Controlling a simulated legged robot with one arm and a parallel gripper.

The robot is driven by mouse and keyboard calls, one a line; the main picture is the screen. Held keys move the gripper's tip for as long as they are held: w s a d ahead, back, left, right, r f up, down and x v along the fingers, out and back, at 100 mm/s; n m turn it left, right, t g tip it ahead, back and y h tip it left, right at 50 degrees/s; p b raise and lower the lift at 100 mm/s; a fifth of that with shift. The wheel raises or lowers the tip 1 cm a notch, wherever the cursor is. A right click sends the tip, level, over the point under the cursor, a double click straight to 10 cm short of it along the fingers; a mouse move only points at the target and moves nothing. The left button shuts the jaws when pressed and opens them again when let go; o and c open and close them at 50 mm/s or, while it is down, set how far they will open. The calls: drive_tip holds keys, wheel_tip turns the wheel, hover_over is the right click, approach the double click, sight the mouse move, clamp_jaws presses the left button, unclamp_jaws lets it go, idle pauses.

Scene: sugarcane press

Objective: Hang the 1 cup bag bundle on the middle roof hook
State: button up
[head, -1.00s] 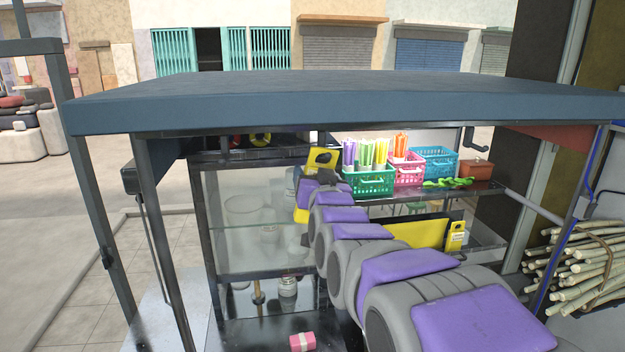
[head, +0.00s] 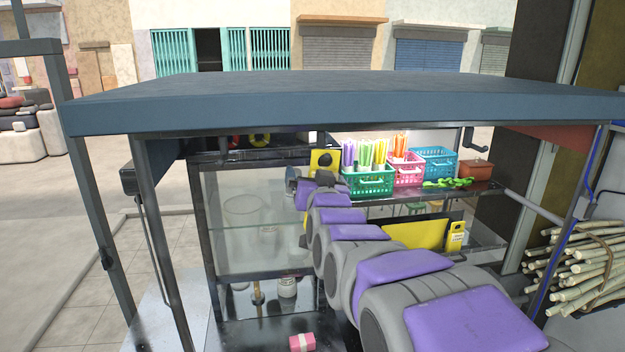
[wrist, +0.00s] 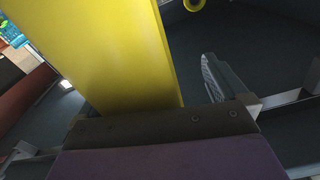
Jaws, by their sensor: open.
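My gripper (head: 296,180) is at the far end of my purple and grey arm, under the front of the stall roof (head: 340,100). It is open, and I see nothing held in it. I cannot make out the middle roof hook.
A red ring (head: 234,141) and a yellow ring (head: 260,139) show under the roof. A green basket (head: 370,182), a pink basket (head: 407,172) and a blue basket (head: 436,162) stand on the right shelf. Sugarcane (head: 590,265) is stacked at right. Posts and glass bound the stall.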

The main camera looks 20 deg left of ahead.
drive_tip(key=shift+d, duration=0.25)
drive_tip(key=shift+s+d, duration=0.35)
drive_tip(key=shift+s, duration=0.1)
drive_tip(key=r+b+v, duration=0.1)
drive_tip(key=b+v, duration=0.2)
drive_tip(key=v, duration=1.3)
drive_tip(key=s+d+f+m+g+h+b, duration=0.1)
drive_tip(key=s+d+f+g+h+b, duration=0.15)
drive_tip(key=d+f, duration=0.6)
drive_tip(key=s+d+f+g+h+b, duration=0.2)
drive_tip(key=d+f+g+b, duration=0.15)
drive_tip(key=f, duration=0.95)
drive_tip(key=s+d+f+m+g+h+b, duration=0.15)
drive_tip(key=d+f+h+b, duration=0.35)
drive_tip(key=f, duration=0.6)
drive_tip(key=s+d+f+g+b, duration=0.2)
drive_tip(key=s+d+f+g, duration=0.1)
drive_tip(key=s, duration=0.4)
drive_tip(key=s+d+f+m+g+b, duration=0.1)
drive_tip(key=s+d+f+g+b, duration=0.2)
drive_tip(key=s+d+f, duration=0.2)
drive_tip(key=s+d+f+g+b, duration=0.2)
drive_tip(key=s+d+f+g, duration=0.2)
drive_tip(key=s+f, duration=0.4)
drive_tip(key=s+d, duration=0.1)
drive_tip(key=s, duration=0.2)
drive_tip(key=shift+s+f, duration=0.2)
drive_tip(key=shift+f, duration=0.05)
drive_tip(key=shift+m, duration=0.25)
